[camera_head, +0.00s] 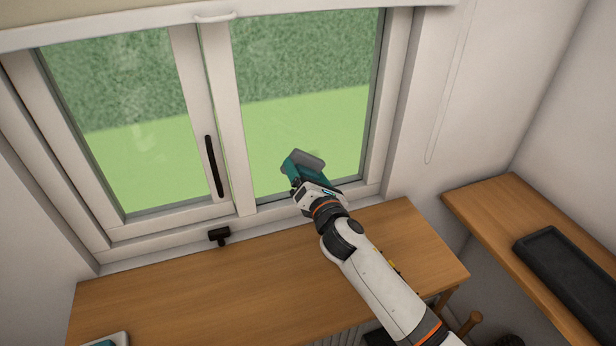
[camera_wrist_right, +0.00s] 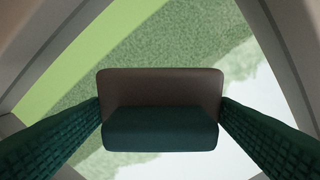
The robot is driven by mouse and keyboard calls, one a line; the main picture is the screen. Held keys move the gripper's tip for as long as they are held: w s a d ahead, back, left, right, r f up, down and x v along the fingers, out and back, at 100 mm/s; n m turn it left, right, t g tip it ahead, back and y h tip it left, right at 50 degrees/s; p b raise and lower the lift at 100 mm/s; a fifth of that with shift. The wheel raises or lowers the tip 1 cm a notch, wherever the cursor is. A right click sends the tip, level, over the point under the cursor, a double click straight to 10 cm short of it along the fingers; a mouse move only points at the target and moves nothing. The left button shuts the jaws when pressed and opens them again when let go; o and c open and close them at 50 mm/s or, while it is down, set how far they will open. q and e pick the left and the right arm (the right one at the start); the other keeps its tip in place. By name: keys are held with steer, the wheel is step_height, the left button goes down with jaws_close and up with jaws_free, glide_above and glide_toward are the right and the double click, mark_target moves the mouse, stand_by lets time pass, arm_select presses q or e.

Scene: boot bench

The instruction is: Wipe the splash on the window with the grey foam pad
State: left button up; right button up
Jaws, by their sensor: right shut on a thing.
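The grey foam pad (camera_head: 309,159) has a teal grip block and is held in my right gripper (camera_head: 293,176). The pad is in front of the lower part of the right window pane (camera_head: 300,70); I cannot tell whether it touches the glass. In the right wrist view the grey pad (camera_wrist_right: 160,88) with its teal block (camera_wrist_right: 160,130) sits between the two teal fingers. Faint pale marks (camera_head: 135,130) show on the left pane; I cannot tell for sure that they are the splash. My left gripper is out of view.
A wooden bench (camera_head: 200,290) stands below the window, mostly bare. A black handle (camera_head: 213,166) sits on the middle frame and a black latch (camera_head: 219,235) at the sill. A tray (camera_head: 122,338) is at the lower left. A shelf (camera_head: 490,215) with a black tray (camera_head: 570,275) is at right.

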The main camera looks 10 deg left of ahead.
mark_target(321, 166)
steer(key=shift+w+a, duration=0.1)
steer(key=shift+w, duration=0.05)
steer(key=shift+w+d+p, duration=0.35)
steer(key=shift+w+d, duration=0.25)
steer(key=shift+d, duration=0.35)
steer(key=shift+w+d, duration=0.45)
steer(key=shift+d, duration=0.35)
steer(key=shift+w, duration=0.1)
steer(key=shift+s+a+r, duration=0.1)
steer(key=shift+s+a, duration=0.5)
steer(key=shift+a, duration=0.3)
steer(key=shift+s+a+r, duration=0.1)
steer(key=shift+s+a, duration=0.45)
steer(key=shift+a, duration=0.3)
